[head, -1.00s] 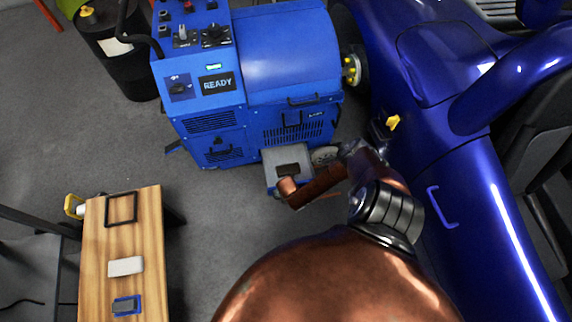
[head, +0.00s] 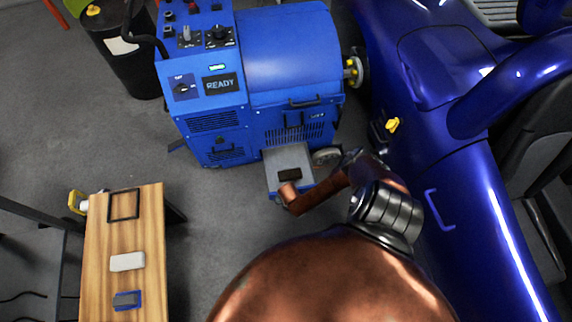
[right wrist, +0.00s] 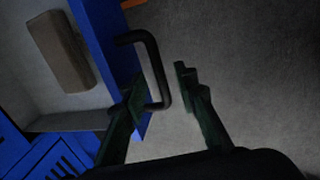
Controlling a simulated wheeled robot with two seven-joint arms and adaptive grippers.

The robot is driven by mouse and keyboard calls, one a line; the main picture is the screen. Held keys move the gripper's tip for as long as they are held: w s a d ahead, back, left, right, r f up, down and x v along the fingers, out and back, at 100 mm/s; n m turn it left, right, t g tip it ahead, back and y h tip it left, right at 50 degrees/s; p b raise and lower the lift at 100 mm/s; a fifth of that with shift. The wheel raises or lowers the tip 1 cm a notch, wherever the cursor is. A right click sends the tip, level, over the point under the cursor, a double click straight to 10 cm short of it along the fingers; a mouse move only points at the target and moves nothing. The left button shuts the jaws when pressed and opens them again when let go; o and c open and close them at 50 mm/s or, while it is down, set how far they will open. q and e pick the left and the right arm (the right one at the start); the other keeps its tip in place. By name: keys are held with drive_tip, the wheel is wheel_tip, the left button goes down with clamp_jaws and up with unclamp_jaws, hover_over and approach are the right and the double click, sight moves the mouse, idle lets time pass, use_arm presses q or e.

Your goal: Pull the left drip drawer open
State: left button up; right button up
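In the right wrist view the drawer's blue front (right wrist: 104,40) carries a black bar handle (right wrist: 155,65). My right gripper (right wrist: 160,85) is at the handle. One finger is inside the handle loop and the other is outside, with the bar between them and gaps visible. In the head view my copper wrist hides the handle. My left gripper is not in view.
A dark blue car (head: 450,190) stands close on the right. A wooden table (head: 125,230) with a frame, a white block and a blue-edged item is at lower left. A black barrel (head: 125,60) stands at upper left. The grey floor left of the drawer is clear.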

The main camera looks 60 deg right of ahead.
wheel_tip(320, 180, up, 12)
drive_tip(key=s+a, duration=0.1)
drive_tip(key=shift+s+a, duration=0.3)
idle(0.3)
drive_tip(key=shift+f, duration=0.15)
idle(0.4)
drive_tip(key=s+a+f+m+y, duration=0.2)
drive_tip(key=s+a+f+m, duration=0.1)
drive_tip(key=s+a+f, duration=0.4)
drive_tip(key=s+f+m, duration=0.3)
drive_tip(key=s+f, duration=0.1)
drive_tip(key=s, duration=0.5)
use_arm(q)
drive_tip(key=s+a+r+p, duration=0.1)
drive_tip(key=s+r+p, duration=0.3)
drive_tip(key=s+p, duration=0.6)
drive_tip(key=p, duration=0.6)
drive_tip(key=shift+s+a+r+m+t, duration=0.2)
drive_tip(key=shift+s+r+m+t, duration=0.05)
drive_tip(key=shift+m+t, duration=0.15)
use_arm(e)
drive_tip(key=s+d+r+m+g, duration=0.1)
drive_tip(key=s+r, duration=0.1)
drive_tip(key=s, duration=2)
drive_tip(key=shift+s+d+m+h, duration=0.25)
drive_tip(key=shift+d+m+h, duration=0.05)
